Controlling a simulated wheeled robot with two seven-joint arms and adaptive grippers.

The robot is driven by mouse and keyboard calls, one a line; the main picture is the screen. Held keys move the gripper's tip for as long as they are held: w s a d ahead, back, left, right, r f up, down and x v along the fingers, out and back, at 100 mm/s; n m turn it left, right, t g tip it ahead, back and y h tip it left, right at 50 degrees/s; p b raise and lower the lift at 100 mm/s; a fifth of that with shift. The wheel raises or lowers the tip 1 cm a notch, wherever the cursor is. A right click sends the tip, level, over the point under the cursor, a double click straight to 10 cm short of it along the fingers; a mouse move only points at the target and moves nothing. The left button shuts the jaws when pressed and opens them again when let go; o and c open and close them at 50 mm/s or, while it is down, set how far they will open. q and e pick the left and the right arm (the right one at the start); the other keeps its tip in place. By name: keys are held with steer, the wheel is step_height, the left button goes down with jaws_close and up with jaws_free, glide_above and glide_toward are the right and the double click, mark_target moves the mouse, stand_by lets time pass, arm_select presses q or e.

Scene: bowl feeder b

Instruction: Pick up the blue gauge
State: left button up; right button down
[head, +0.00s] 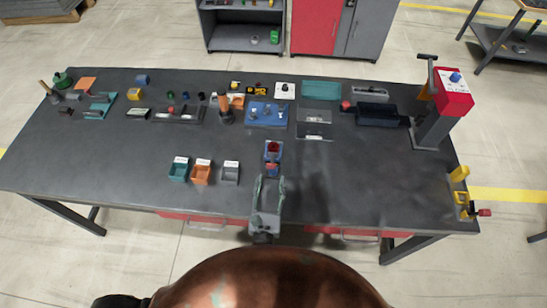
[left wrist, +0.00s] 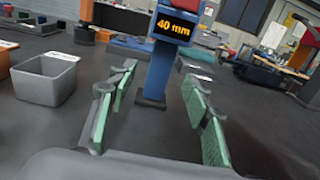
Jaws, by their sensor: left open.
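The blue gauge (head: 266,155) stands upright near the middle front of the table. In the left wrist view the gauge (left wrist: 160,72) is a blue post on a dark base, with a display reading "40 mm" at its top. My left gripper (head: 269,180) is open and empty, just on the near side of the gauge. In the left wrist view its green-padded fingers (left wrist: 158,85) lie to either side of the post in the picture, with a gap on each side. I cannot tell whether the tips reach past the post. My right gripper is not in view.
Teal (head: 179,171), orange (head: 201,174) and grey (head: 230,175) bins stand left of the gauge. A blue tray (head: 257,119) and other parts line the back. A red-topped press (head: 451,97) stands at the right. The table right of the gauge is clear.

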mark_target(273, 179)
arm_select(q)
steer(key=w, duration=0.4)
steer(key=shift+w+d+f, duration=0.1)
steer(key=shift+w, duration=0.5)
steer(key=c, duration=0.5)
jaws_close()
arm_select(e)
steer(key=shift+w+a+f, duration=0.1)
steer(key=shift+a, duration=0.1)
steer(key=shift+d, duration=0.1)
